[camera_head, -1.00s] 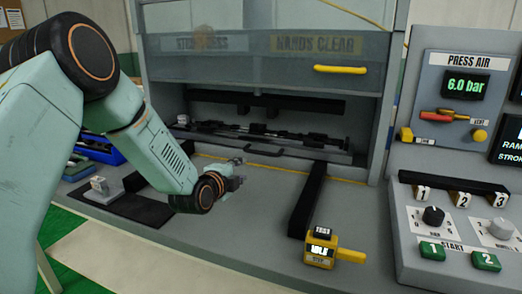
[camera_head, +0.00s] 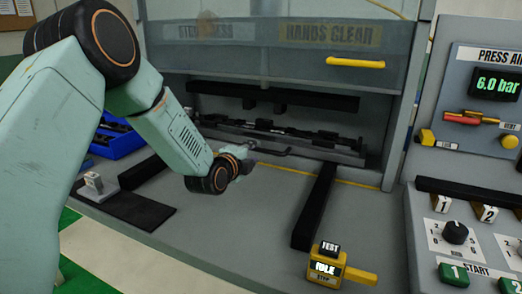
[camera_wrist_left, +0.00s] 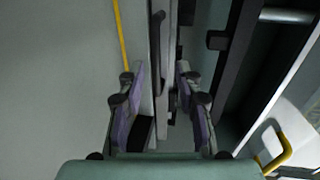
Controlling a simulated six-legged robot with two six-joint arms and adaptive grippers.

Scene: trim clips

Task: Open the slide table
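The slide table (camera_head: 310,150) is a grey bed inside the press opening, with a dark tool assembly (camera_head: 265,127) on it. Its dark bar handle (camera_head: 272,151) runs along the front edge. My left gripper (camera_head: 245,163) is at the left end of this handle, with its fingertips small and partly hidden by the wrist. In the left wrist view, my left gripper's two purple-padded fingers (camera_wrist_left: 162,95) are spread apart. The handle (camera_wrist_left: 157,55) lies ahead, roughly between them; I cannot tell whether they touch it. My right gripper is not in view.
A raised clear guard with a yellow handle (camera_head: 355,62) hangs above the opening. A black rail (camera_head: 315,205) runs down the right side of the worktop, with a yellow test box (camera_head: 335,265) at its front. The control panel (camera_head: 480,230) stands at right. The worktop between is clear.

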